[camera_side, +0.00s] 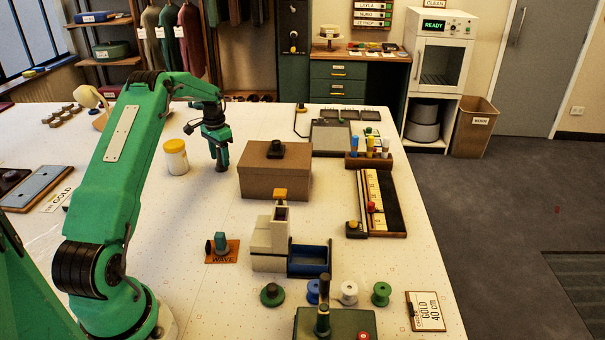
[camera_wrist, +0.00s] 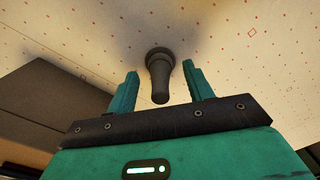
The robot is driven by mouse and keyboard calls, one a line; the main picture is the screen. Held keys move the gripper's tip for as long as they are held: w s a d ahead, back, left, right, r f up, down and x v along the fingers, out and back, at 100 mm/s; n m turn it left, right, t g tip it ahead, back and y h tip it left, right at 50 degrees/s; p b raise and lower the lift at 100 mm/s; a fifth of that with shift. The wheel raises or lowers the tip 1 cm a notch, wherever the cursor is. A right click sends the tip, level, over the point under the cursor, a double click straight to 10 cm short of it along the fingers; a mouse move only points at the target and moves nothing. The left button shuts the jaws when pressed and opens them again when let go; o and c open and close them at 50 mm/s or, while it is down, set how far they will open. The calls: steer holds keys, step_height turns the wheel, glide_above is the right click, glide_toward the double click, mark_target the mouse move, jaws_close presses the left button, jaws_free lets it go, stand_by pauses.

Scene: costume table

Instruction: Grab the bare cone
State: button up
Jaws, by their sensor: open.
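A dark, bare, tapered cone (camera_wrist: 160,76) shows in the wrist view, with its wide round end farther off and its narrow end toward my gripper. My gripper (camera_wrist: 163,88) is open, with one teal finger on each side of the cone and a visible gap on both sides. In the side view my gripper (camera_side: 221,165) points down at the white table, left of the brown box. The cone cannot be made out clearly there, against the dark gripper.
The brown box (camera_side: 274,181) with a dark knob stands close to the right of my gripper. A yellow-lidded jar (camera_side: 176,158) stands close on the left. A cream device (camera_side: 270,243) with a blue tray and several thread spools are nearer the camera.

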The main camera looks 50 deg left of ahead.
steer(key=c, duration=1.1)
steer(key=shift+r, duration=5.05)
